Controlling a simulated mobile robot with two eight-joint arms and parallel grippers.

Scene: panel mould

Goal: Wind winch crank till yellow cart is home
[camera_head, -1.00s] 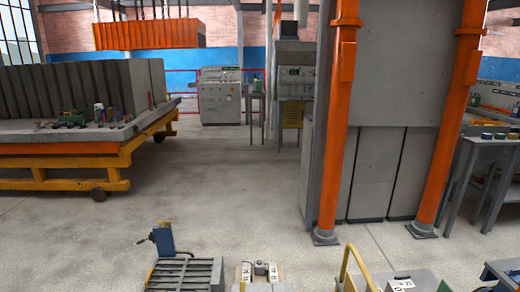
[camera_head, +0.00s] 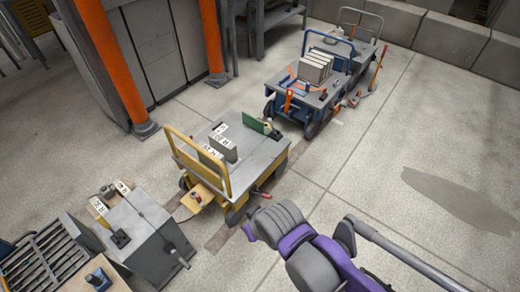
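The yellow cart (camera_head: 265,178) stands on the floor in the middle. It has a grey top, a yellow push bar, a grey block and a green piece on it. A grey box (camera_head: 147,238) stands at the lower left, apart from the cart; it looks like the winch. A short dark handle (camera_head: 180,258) sticks out of its right side and may be the crank. A purple and grey arm, which looks like mine, reaches in at the lower right, in front of the cart. I see no gripper fingers on it. The left arm is out of view.
A blue cart (camera_head: 308,88) with grey blocks stands behind the yellow cart. A slatted grey rack (camera_head: 45,258) is beside the box. Orange posts (camera_head: 108,60) and grey panels stand at upper left. A low concrete wall (camera_head: 440,45) runs behind. Floor at right is clear.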

